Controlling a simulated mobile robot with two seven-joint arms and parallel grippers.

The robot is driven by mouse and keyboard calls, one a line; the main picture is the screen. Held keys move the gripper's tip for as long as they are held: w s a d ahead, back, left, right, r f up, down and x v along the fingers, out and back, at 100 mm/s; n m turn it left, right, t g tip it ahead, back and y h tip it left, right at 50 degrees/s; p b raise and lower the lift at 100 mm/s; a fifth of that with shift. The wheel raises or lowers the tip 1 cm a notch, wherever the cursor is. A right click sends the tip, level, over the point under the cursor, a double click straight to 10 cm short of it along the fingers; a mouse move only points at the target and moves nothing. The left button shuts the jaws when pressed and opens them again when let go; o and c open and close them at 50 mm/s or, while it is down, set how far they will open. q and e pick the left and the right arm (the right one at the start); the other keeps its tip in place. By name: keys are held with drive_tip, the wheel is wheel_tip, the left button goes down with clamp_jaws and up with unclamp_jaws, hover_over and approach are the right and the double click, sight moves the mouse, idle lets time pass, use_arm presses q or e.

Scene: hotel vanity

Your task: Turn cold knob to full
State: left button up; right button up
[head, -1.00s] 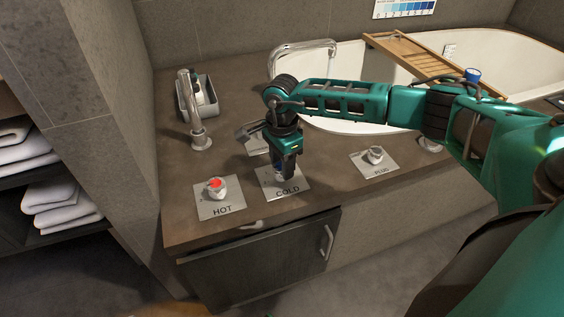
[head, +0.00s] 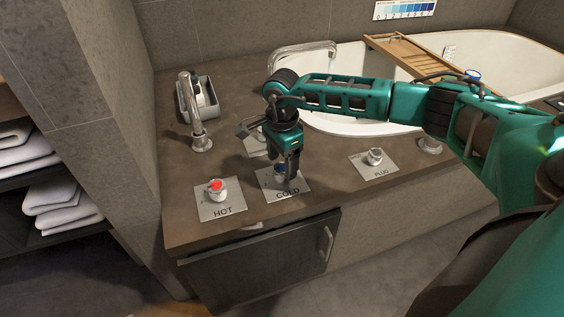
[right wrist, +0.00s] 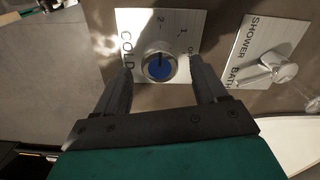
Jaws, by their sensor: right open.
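The cold knob (right wrist: 159,67) has a blue top and a silver rim, and stands on a square metal plate (right wrist: 135,20) marked COLD, with numbers 1 and 2. My right gripper (right wrist: 164,80) is open and points down at the knob, one finger on each side of it. I cannot tell whether the fingers touch the knob. A dark mark on the blue top points towards the 2 side of the plate. In the head view my right gripper (head: 285,180) is over the COLD plate (head: 298,184) and hides most of the knob. My left gripper is not in view.
The red-topped HOT knob (head: 217,189) is just left of the COLD plate. The plug knob (head: 375,156) is to the right. A SHOWER/BATH lever (right wrist: 275,70) stands beside the COLD plate. A tall faucet (head: 197,115) and the bathtub (head: 350,60) are behind.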

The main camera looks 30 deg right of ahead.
sight(282, 167)
use_arm(q)
drive_tip(key=p, duration=0.1)
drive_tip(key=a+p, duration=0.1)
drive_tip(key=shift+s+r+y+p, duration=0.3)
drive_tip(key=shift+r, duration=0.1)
use_arm(e)
wheel_tip(282, 167, up, 11)
